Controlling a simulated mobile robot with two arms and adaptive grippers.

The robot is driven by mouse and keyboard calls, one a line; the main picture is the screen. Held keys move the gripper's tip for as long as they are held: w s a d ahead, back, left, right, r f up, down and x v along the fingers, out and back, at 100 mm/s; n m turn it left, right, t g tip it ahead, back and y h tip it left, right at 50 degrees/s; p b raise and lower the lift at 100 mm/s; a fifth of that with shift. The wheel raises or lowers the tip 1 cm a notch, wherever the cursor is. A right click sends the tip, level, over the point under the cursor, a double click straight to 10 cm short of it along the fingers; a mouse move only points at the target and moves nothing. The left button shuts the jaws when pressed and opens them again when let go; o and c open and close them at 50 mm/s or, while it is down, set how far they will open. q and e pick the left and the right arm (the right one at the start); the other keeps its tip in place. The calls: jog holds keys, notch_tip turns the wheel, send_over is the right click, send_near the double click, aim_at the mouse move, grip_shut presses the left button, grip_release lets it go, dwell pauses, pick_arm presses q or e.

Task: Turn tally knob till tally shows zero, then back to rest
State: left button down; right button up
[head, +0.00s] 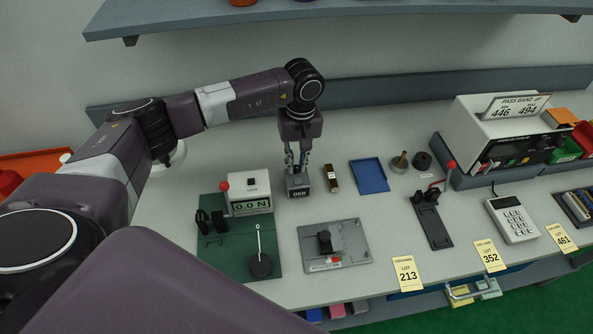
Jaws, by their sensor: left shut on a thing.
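The tally (298,193) is a small dark grey box on the bench, left of the picture's middle. Its front window shows three digits, which look like 050 or 058; they are too small to be sure. My left gripper (297,170) reaches straight down from above onto the box's top. Its fingers are shut on the tally knob, which they mostly hide. My right gripper is not in view.
A green-based force gauge (225,256) stands close at left. A grey plate fixture (352,252) lies in front, and a small black-and-tan block (331,178) and a blue tray (369,176) lie at right. A shelf (330,18) hangs above.

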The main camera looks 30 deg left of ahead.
pick_arm(q)
jog(key=m+b, duration=0.2)
jog(key=b, duration=0.1)
jog(key=shift+f+m, duration=0.2)
jog(key=shift+m, duration=0.1)
jog(key=shift+r+m+b, duration=0.2)
jog(key=shift+m+b, duration=0.5)
jog(key=shift+b, duration=0.15)
jog(key=c, duration=1.9)
grip_release()
jog(key=shift+r, duration=0.1)
notch_tip(320, 180, up, 12)
jog(key=shift+d, duration=0.3)
